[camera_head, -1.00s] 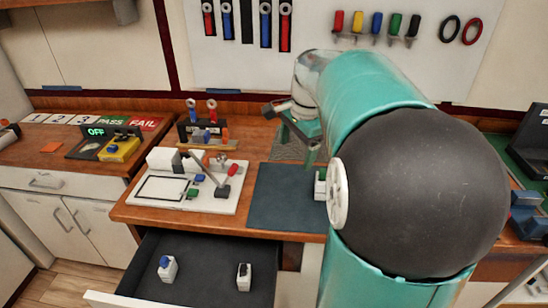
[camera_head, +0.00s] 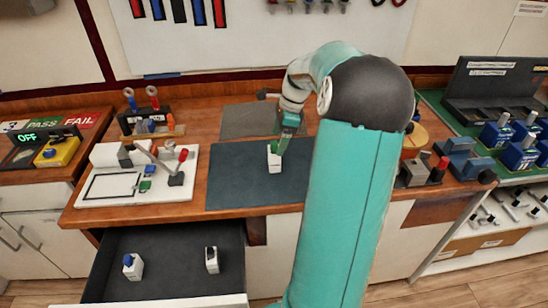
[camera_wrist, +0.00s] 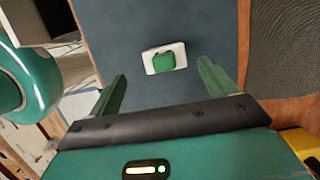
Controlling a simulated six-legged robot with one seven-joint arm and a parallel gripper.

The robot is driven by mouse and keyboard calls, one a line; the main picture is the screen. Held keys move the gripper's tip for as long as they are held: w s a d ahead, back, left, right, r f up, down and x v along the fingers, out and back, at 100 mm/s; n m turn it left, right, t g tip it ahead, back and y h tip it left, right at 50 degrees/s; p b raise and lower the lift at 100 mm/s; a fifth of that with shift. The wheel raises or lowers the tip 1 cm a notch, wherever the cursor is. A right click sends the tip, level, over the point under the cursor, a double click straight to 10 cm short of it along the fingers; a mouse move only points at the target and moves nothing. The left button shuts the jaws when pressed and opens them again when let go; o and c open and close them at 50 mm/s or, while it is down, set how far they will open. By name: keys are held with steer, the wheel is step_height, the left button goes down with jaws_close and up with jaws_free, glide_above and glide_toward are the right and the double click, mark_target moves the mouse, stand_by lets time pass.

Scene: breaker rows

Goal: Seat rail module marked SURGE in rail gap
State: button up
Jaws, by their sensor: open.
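A white module with a green top (camera_head: 274,163) stands on the dark mat on the bench. It also shows in the wrist view (camera_wrist: 151,61), just beyond and between the fingertips. My gripper (camera_head: 284,146) is open at this module, with green fingers spread to either side in the wrist view (camera_wrist: 163,72). I see no finger contact. A white module with a blue top (camera_head: 133,267) and a white one with a dark top (camera_head: 212,260) stand in the open drawer. No SURGE lettering is readable, and I cannot make out the rail gap.
The dark mat (camera_head: 235,190) is otherwise mostly clear. A white board (camera_head: 105,195) with a lever and small blocks lies to its left. The open drawer (camera_head: 170,285) juts out below.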

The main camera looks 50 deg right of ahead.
mark_target(273, 143)
steer(key=shift+w+x, duration=0.2)
steer(key=shift+x, duration=1.15)
steer(key=shift+w+x, duration=0.25)
steer(key=shift+x, duration=1.1)
steer(key=shift+r, duration=0.1)
steer(key=c, duration=1.2)
steer(key=shift+r, duration=0.55)
step_height(273, 143, up, 2)
steer(key=shift+r, duration=0.2)
steer(key=s+a+r, duration=0.2)
steer(key=s+r, duration=0.1)
steer(key=s+a+r, duration=0.3)
steer(key=s, duration=0.1)
steer(key=s+a+r, duration=0.3)
steer(key=s, duration=0.1)
steer(key=shift+s+a+r, duration=0.1)
steer(key=shift+a+r, duration=0.15)
